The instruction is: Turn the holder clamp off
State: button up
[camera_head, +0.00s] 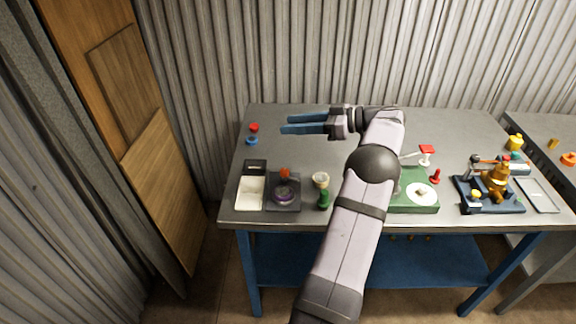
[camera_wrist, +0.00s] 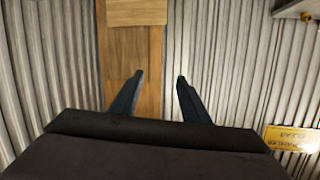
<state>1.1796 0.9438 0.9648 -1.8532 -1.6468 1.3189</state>
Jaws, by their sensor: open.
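My gripper (camera_head: 286,124) is open and empty above the back left of the grey table, its blue fingers pointing left. In the wrist view, my gripper (camera_wrist: 160,77) has its two fingers apart with wood panel and corrugated wall beyond. A green fixture (camera_head: 402,203) with a white disc and a red-tipped lever (camera_head: 426,150) stands right of my arm, which partly hides it. A dark blue fixture (camera_head: 489,205) farther right carries a brass valve body (camera_head: 495,181) and a red bar. I cannot tell which of these bears the holder clamp. My gripper is well left of both.
A red and a blue ring (camera_head: 252,141) lie at the back left. A white-and-black tray (camera_head: 250,193), a dark fixture with a purple ring (camera_head: 285,190) and a green-based item (camera_head: 323,199) stand front left. A flat grey tray (camera_head: 539,195) lies right. The table's back middle is clear.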

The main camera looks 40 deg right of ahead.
jog(key=a+m+t, duration=0.1)
jog(key=m+h, duration=0.6)
jog(key=h, duration=0.3)
send_near(286, 171)
jog(key=shift+w+p, duration=0.3)
jog(key=shift+w, duration=0.55)
jog(key=shift+s+d+f+n, duration=0.1)
jog(key=shift+f+n, duration=0.1)
jog(key=shift+n, duration=0.5)
jog(key=shift+p+x, duration=0.95)
jog(key=shift+x, duration=2.8)
jog(key=shift+s, duration=0.1)
jog(key=c, duration=1.1)
